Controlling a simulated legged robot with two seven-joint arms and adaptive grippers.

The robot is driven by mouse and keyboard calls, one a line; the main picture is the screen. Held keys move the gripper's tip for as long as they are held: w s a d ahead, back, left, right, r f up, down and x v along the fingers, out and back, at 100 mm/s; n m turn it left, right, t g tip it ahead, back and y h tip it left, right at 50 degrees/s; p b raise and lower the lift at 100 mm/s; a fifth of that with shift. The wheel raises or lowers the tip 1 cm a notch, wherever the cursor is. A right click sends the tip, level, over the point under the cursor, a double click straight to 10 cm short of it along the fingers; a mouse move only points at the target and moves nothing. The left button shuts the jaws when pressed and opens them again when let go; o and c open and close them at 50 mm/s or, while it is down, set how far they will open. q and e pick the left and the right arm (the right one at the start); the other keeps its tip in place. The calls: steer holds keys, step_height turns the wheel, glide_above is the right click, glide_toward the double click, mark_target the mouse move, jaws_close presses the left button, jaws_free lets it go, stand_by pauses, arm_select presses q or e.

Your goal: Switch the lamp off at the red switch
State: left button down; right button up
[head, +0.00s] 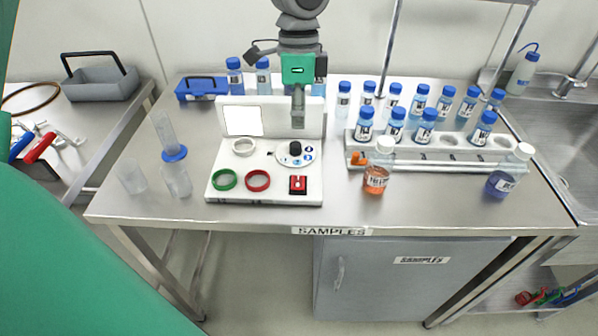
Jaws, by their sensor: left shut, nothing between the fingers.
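The red switch (298,185) sits at the front right corner of a white panel (225,169) on the steel table. A bright white square (243,121) on the panel's upright back board looks like the lamp; it appears lit. My left gripper (298,121) points down from the top, shut and empty. In the picture its fingertips are above the black knob (295,148) and behind the red switch, apart from the switch. My right gripper is out of view.
Green (224,180) and red (258,181) rings lie left of the switch. An orange-liquid bottle (376,180) stands to the right, near a rack (400,150) of blue-capped bottles. Clear cylinders (176,180) stand to the left. The table's front edge is mostly clear.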

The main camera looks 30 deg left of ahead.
mark_target(300, 185)
arm_select(q)
steer(key=f, duration=0.4)
steer(key=s+d+f, duration=0.1)
steer(key=f, duration=0.7)
steer(key=shift+s+d+f, duration=0.2)
steer(key=shift+s+d, duration=0.05)
steer(key=shift+s, duration=0.15)
steer(key=shift+a+f, duration=0.15)
steer(key=shift+f, duration=0.55)
steer(key=shift+d, duration=0.2)
